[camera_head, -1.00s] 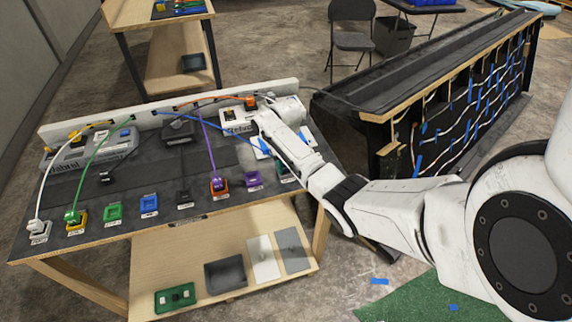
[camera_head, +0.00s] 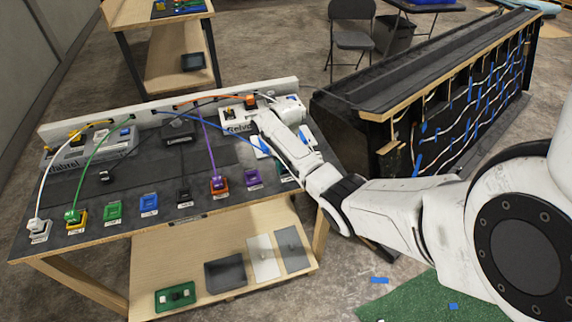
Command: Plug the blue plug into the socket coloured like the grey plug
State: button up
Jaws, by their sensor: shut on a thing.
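My gripper (camera_head: 263,148) is over the right end of the table, mostly hidden behind my own forearm. Its fingertips are out of sight. A dark grey plug (camera_head: 107,176) lies loose on the mat at the left. The dark grey socket (camera_head: 183,197) in the front row stands empty, left of the orange socket (camera_head: 220,190). The empty blue socket (camera_head: 149,205) is left of it.
A white plug (camera_head: 39,226) and a green plug (camera_head: 72,216) sit in the left sockets. A purple plug (camera_head: 217,181) fills the orange socket; its cable crosses the mat. Labelled boxes (camera_head: 75,155) stand along the back. An orange plug (camera_head: 250,101) is at the back right.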

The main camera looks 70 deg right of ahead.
jog(key=o, duration=1)
jog(key=shift+f, duration=0.1)
jog(key=shift+c, duration=0.2)
jog(key=shift+o, duration=0.8)
jog(key=shift+a, duration=0.1)
jog(key=shift+c, duration=0.2)
jog(key=o, duration=0.5)
jog(key=shift+w, duration=0.1)
jog(key=shift+c, duration=0.2)
